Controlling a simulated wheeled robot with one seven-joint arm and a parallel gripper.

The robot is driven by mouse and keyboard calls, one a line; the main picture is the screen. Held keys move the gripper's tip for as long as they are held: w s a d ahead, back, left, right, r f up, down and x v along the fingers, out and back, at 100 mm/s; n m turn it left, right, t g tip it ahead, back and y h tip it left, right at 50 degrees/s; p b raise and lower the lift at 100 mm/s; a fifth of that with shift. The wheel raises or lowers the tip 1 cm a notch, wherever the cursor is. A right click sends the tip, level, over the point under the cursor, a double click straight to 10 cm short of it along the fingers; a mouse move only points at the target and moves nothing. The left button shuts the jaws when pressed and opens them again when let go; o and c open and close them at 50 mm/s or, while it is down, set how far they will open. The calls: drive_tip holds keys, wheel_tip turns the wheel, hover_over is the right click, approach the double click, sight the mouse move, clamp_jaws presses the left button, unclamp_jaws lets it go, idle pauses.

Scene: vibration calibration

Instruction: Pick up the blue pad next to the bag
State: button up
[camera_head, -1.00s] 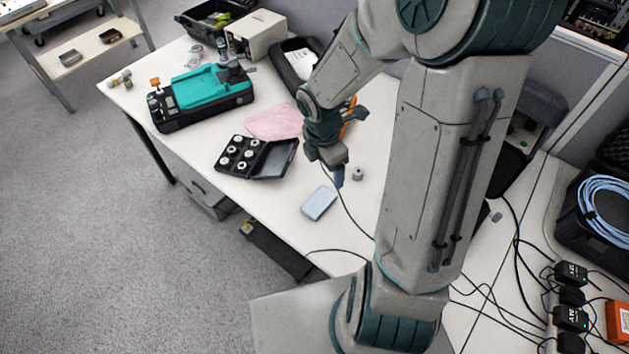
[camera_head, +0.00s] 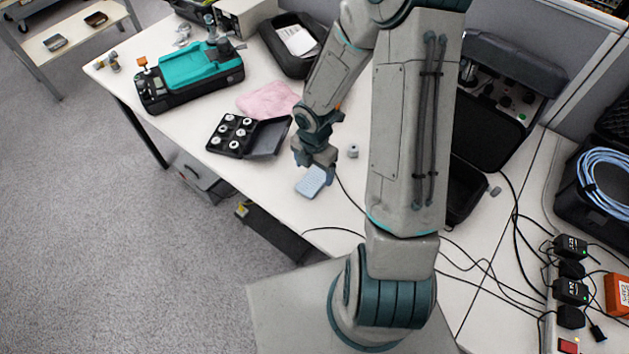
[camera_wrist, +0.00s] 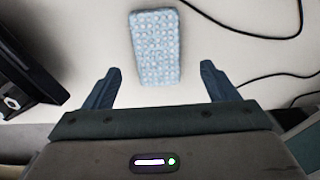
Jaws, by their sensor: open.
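The blue pad (camera_head: 311,181) is a light blue block lying flat near the front edge of the white table. In the wrist view the pad (camera_wrist: 156,46) shows a mottled blue and white top and lies beyond the fingertips, roughly between their lines. My gripper (camera_head: 314,170) is over the far end of the pad in the head view and hides part of it. In the wrist view my gripper (camera_wrist: 161,72) is open, with two blue fingers apart and nothing between them. No contact with the pad shows. Which thing is the bag, I cannot tell.
An open black case of weights (camera_head: 230,135) lies left of the pad, with a pink cloth (camera_head: 268,100) behind it. A small grey weight (camera_head: 352,151) stands to the right. A black cable (camera_head: 350,204) runs close by the pad. A teal device (camera_head: 195,68) sits farther back.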

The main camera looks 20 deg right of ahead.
sight(314, 179)
drive_tip(key=f, duration=0.4)
drive_tip(key=shift+w+f+b, duration=0.3)
drive_tip(key=shift+f+b, duration=0.05)
drive_tip(key=shift+b, duration=0.05)
drive_tip(key=shift+d, duration=0.1)
drive_tip(key=c, duration=1.1)
drive_tip(key=shift+o, duration=0.2)
drive_tip(key=shift+r, duration=0.1)
